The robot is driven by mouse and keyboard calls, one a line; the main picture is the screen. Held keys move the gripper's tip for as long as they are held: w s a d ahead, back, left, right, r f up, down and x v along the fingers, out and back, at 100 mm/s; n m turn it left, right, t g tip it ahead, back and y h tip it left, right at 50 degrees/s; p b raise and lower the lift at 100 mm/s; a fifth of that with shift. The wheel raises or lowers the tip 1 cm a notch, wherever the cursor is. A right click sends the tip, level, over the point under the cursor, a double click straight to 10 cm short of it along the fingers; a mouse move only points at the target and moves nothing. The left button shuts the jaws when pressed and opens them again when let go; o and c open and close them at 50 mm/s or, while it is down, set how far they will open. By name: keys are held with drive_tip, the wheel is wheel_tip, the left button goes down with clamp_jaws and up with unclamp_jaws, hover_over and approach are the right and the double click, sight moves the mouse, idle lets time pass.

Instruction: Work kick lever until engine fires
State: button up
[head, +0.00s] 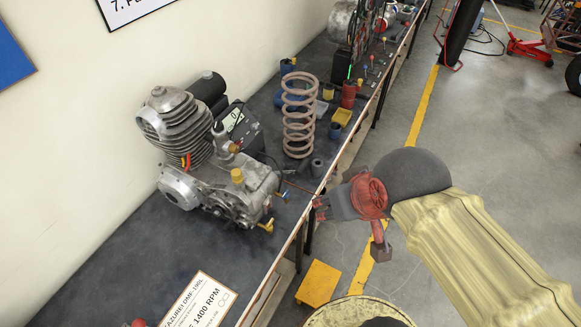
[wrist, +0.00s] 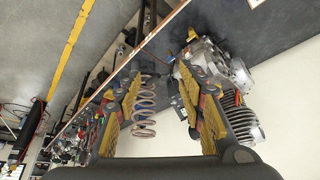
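A grey finned engine (head: 205,160) stands on the dark workbench in the head view. It also shows in the wrist view (wrist: 232,72), partly behind a finger. At its lower right side are a yellow-ended lever (head: 267,226) and a small part with a blue and yellow end (head: 281,195); I cannot tell for certain which is the kick lever. A yellow tip also shows in the wrist view (wrist: 192,35). My gripper (head: 317,204) is to the right of the engine, by the bench edge, apart from the levers. In the wrist view its fingers (wrist: 163,100) are spread and empty.
A rusty coil spring (head: 299,115) stands behind the levers, with several cups and small trays beyond it. A paper sign (head: 198,300) lies at the bench's near edge. A yellow block (head: 318,283) is below the bench edge. The bench left of the engine is clear.

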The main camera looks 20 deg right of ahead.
drive_tip(key=shift+c, duration=0.2)
drive_tip(key=shift+r+p, duration=0.25)
drive_tip(key=shift+p, duration=0.25)
drive_tip(key=shift+c, duration=1.2)
drive_tip(key=shift+w+f+g+p, duration=0.1)
drive_tip(key=shift+f+g+p, duration=0.15)
drive_tip(key=shift+g+p, duration=0.1)
drive_tip(key=shift+c, duration=0.7)
drive_tip(key=w+g+p, duration=0.1)
drive_tip(key=w+p, duration=0.1)
drive_tip(key=w, duration=0.2)
drive_tip(key=w+f+g+p, duration=0.1)
drive_tip(key=w+p, duration=0.1)
drive_tip(key=w, duration=0.2)
drive_tip(key=w+g+p, duration=0.2)
drive_tip(key=w, duration=0.2)
drive_tip(key=shift+w+f+n+p, duration=0.35)
drive_tip(key=shift+w+n, duration=0.05)
clamp_jaws()
drive_tip(key=w+f+n+p, duration=0.2)
drive_tip(key=w+f+n, duration=0.1)
drive_tip(key=w, duration=0.8)
drive_tip(key=w+f+n+p, duration=0.2)
drive_tip(key=w+n, duration=0.3)
drive_tip(key=w, duration=0.6)
drive_tip(key=shift+w+f+g, duration=0.15)
drive_tip(key=shift+f+g, duration=0.3)
drive_tip(key=shift+f, duration=0.05)
